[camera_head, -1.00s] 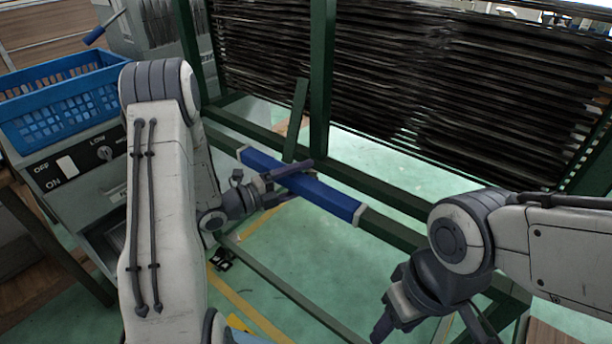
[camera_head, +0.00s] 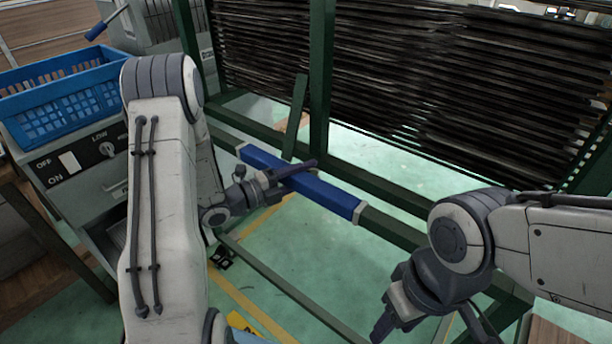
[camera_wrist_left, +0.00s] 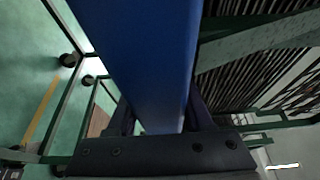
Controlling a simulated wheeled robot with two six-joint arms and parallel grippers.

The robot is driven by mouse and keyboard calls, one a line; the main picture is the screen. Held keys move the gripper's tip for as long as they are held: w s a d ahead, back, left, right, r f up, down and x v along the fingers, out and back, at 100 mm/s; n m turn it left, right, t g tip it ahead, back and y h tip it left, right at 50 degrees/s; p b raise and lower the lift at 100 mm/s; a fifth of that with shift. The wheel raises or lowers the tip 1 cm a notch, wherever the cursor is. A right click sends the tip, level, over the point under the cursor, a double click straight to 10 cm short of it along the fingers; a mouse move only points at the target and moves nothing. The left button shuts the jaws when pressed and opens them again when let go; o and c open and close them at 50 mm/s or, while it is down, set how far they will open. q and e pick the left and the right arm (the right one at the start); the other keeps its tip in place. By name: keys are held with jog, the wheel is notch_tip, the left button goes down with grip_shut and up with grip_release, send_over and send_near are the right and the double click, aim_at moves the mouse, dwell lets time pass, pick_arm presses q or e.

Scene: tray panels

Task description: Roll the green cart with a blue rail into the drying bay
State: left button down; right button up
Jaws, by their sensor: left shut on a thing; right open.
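The green cart (camera_head: 321,90) stands in front of me with a stack of dark panels (camera_head: 420,85) on its racks. Its blue rail (camera_head: 325,194) runs slantwise across the front at low height. My left gripper (camera_head: 290,178) is shut on the blue rail near its left part. In the left wrist view the blue rail (camera_wrist_left: 145,60) passes between the jaws, and cart wheels (camera_wrist_left: 70,60) show at the left. My right gripper (camera_head: 425,325) is open and empty, low at the right, apart from the rail. The drying bay cannot be made out.
A blue basket (camera_head: 65,100) sits on a grey machine with a control panel (camera_head: 85,160) at the left, close to my left arm. Green floor with a yellow line (camera_head: 245,305) shows below the cart. Wooden surfaces (camera_head: 45,25) lie at the far left.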

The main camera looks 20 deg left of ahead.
pick_arm(q)
jog(key=shift+s+a+f, duration=0.1)
jog(key=shift+s+a, duration=0.25)
jog(key=shift+s, duration=0.45)
jog(key=shift+w+d, duration=0.1)
jog(key=shift+d, duration=0.05)
jog(key=shift+c, duration=1.5)
grip_release()
pick_arm(e)
jog(key=shift+s+d+f, duration=0.1)
jog(key=shift+s+f, duration=0.05)
jog(key=shift+s, duration=0.2)
pick_arm(q)
jog(key=shift+s+a, duration=0.4)
jog(key=shift+a, duration=0.1)
jog(key=v, duration=0.9)
pick_arm(e)
jog(key=shift+f, duration=0.15)
